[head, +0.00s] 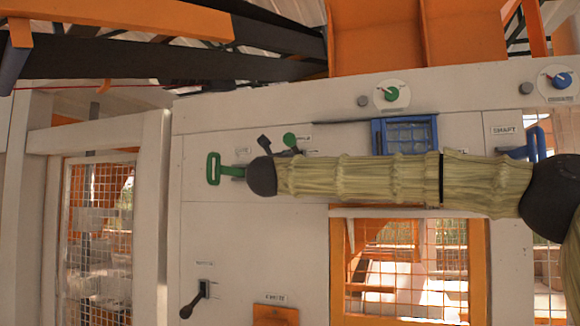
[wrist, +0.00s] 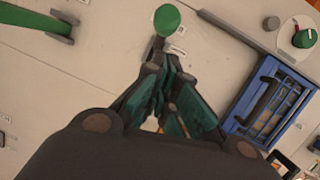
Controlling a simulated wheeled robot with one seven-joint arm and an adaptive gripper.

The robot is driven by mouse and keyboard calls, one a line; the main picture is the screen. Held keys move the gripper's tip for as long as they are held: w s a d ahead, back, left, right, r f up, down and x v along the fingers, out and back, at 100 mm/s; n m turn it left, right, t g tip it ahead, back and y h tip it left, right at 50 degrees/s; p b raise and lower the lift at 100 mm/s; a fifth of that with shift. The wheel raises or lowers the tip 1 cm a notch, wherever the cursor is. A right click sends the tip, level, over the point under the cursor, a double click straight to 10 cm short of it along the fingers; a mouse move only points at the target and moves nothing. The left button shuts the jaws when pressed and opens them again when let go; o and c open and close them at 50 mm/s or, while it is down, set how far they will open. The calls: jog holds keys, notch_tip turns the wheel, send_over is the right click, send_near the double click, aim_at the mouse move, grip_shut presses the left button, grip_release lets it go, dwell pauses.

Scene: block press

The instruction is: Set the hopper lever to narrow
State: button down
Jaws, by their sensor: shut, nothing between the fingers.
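A lever with a round green knob (head: 290,140) sticks out of the white panel, beside a partly hidden label. I cannot read its setting or tell for sure that it is the hopper lever. The green knob also shows at the top of the wrist view (wrist: 166,19), on a short dark stem. My gripper (wrist: 163,72) is shut and empty, with its fingertips just below the knob in that picture; I cannot tell whether they touch the stem. In the head view my dark wrist and pale arm hide part of the panel near this lever.
A green pull handle (head: 213,168) stands left of the knob. A dark lever (head: 193,299) is low on the panel. A blue hatch (wrist: 238,122) lies right of my gripper. A green dial (head: 392,94) and blue dial (head: 561,80) sit higher. Mesh windows are below.

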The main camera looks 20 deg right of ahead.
jog(key=b+v, duration=0.1)
jog(key=v, duration=0.5)
jog(key=shift+a+r+b, duration=0.2)
jog(key=shift+b, duration=0.1)
jog(key=shift+f, duration=0.1)
